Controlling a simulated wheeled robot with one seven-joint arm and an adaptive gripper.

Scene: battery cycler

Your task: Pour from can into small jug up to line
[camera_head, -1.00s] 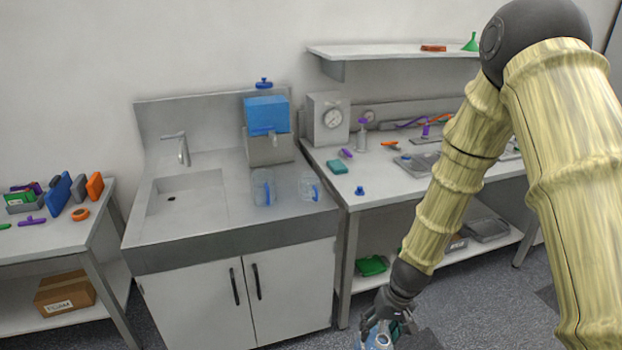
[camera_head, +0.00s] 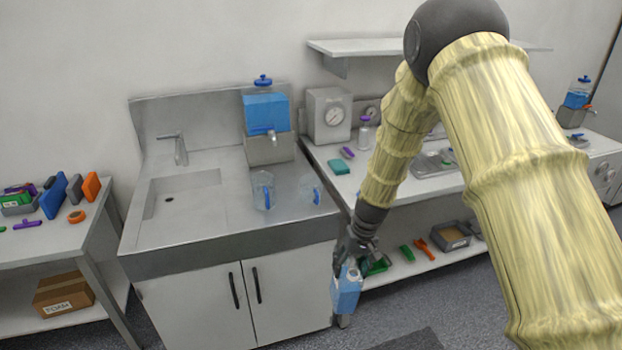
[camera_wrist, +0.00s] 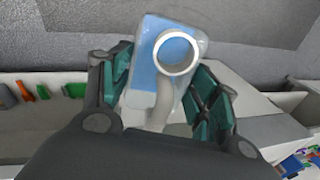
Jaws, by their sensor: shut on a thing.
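My gripper (camera_head: 351,256) is shut on the can (camera_head: 346,291), a translucent container with blue liquid in it. The can hangs slightly tilted in front of the counter's right end, below the worktop level. In the wrist view the can (camera_wrist: 150,65) sits between the finger pads, its round white mouth facing the camera; the pads hide part of its sides. Two clear jugs with blue handles stand on the sink counter: a left jug (camera_head: 261,190) and a right jug (camera_head: 309,189), which looks the smaller. Both look empty, and I cannot make out a line on either.
The sink counter (camera_head: 232,222) has free room in front of the jugs. A blue dispenser (camera_head: 266,110) stands behind them on a grey block. The right workbench (camera_head: 322,153) has a gauge box (camera_head: 328,115). A left table (camera_head: 62,236) holds several coloured items.

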